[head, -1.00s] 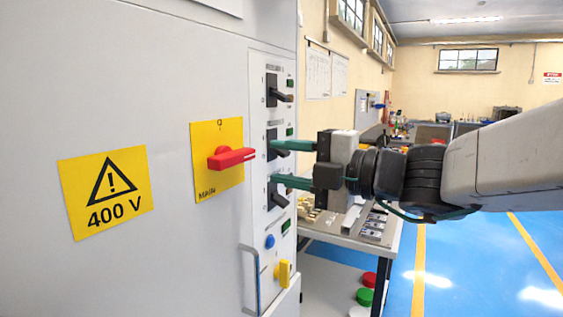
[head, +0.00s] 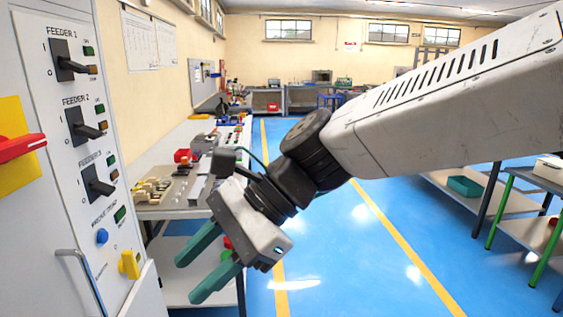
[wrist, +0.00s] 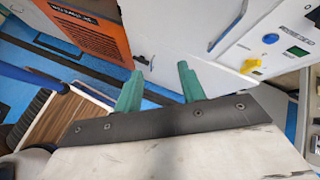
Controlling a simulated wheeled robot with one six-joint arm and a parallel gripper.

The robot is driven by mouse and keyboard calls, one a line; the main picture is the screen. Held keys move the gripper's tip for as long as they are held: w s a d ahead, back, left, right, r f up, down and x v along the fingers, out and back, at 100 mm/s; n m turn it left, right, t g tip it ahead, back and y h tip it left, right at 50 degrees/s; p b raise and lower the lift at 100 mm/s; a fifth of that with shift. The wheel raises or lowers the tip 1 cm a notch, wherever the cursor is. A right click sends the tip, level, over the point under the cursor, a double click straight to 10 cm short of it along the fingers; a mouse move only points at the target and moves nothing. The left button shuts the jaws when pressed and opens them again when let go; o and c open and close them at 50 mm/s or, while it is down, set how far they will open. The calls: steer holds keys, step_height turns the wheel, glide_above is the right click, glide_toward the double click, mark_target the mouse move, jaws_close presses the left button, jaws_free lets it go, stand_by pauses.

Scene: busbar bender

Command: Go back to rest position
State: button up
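My gripper (head: 197,270) is in the middle of the head view, pointing down and to the left. Its two green fingers are apart with nothing between them. It hangs clear of the grey cabinet (head: 30,215), in front of the workbench. In the wrist view the open fingers (wrist: 159,85) also show an empty gap, with the cabinet's lower panel and blue floor beyond.
The cabinet's left panel carries several black feeder switches (head: 68,60), a red handle (head: 20,147) and a yellow knob (head: 130,265). A workbench (head: 165,212) with parts stands behind my gripper. Blue floor (head: 345,260) is open to the right. An orange unit (wrist: 85,30) shows in the wrist view.

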steer(key=s+d+f+n+t+h, duration=0.1)
steer(key=d+f+n+h, duration=0.1)
steer(key=d, duration=1)
steer(key=s+d+f+n+t+h, duration=0.2)
steer(key=d+n+h, duration=0.2)
steer(key=d, duration=0.8)
steer(key=s+d+f+n+t+h, duration=0.1)
steer(key=d+f+n+t+h, duration=0.1)
steer(key=d, duration=1)
steer(key=shift+s+d+f+n+h, duration=0.25)
steer(key=shift+s+n+h, duration=0.1)
steer(key=shift+n+h, duration=0.4)
